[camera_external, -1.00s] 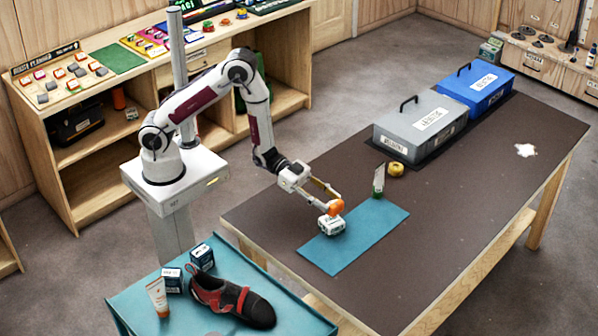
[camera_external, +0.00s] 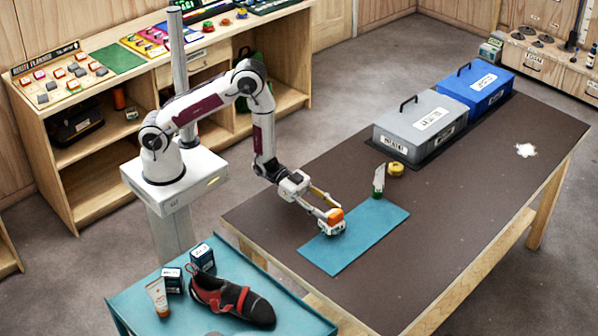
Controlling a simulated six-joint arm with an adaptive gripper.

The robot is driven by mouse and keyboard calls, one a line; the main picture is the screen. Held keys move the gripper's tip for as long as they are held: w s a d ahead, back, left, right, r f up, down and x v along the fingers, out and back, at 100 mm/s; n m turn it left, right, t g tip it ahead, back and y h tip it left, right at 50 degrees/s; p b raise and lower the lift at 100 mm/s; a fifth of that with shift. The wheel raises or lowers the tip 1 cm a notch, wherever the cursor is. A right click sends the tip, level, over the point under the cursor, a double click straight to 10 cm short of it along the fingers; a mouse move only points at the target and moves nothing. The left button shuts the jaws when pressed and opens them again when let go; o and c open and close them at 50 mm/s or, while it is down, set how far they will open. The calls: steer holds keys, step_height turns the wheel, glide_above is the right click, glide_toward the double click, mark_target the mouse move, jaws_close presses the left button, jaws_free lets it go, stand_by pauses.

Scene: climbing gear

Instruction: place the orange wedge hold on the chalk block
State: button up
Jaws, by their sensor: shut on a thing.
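The orange wedge hold (camera_external: 335,215) is between the fingertips of my gripper (camera_external: 330,217), which is shut on it. It is directly over the white chalk block (camera_external: 332,229), at or very near its top. I cannot tell from this view whether the two touch. The chalk block sits on the blue mat (camera_external: 372,232), toward the mat's left part. My gripper fingers hide part of the hold and of the block.
A small bottle with a green base (camera_external: 379,182) and a yellow roll (camera_external: 396,169) stand behind the mat. A grey box (camera_external: 420,122) and a blue box (camera_external: 477,85) are farther back. The right of the dark table (camera_external: 480,190) is mostly clear.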

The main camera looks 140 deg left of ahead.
steer(key=o, duration=1.1)
steer(key=shift+r, duration=0.15)
steer(key=v, duration=1.2)
